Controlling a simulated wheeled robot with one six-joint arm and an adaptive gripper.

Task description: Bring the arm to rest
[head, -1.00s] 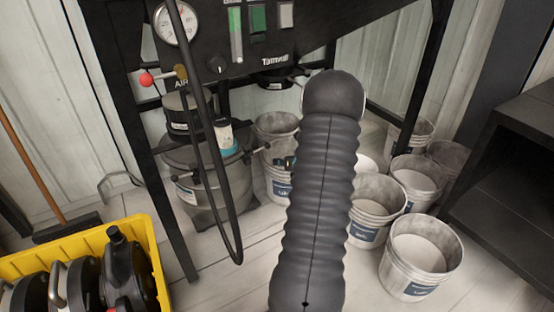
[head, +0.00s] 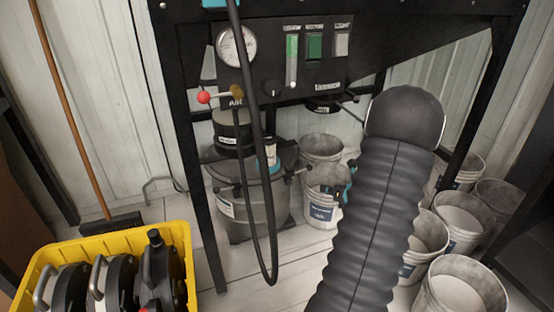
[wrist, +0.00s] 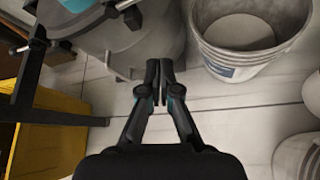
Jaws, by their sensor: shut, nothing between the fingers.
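My gripper (wrist: 160,88) points down over the pale floor in the wrist view. Its two fingers are together with nothing between them. A grey drum stands just beyond the fingertips at the upper left, and a bucket stands at the upper right. I cannot tell from the picture whether the fingers touch the drum. In the head view my dark ribbed arm rises from the bottom edge and leans right. It hides most of my gripper; a small dark and teal part shows left of the arm, in front of a white bucket (head: 318,212).
A black machine frame (head: 206,200) carries a gauge (head: 237,46), a red-knobbed valve (head: 204,97) and a hanging hose loop (head: 272,262). The grey drum (head: 233,205) stands underneath. Several buckets (head: 461,292) stand right. A yellow crate (head: 178,236) holds dark parts; a broom (head: 110,224) stands behind.

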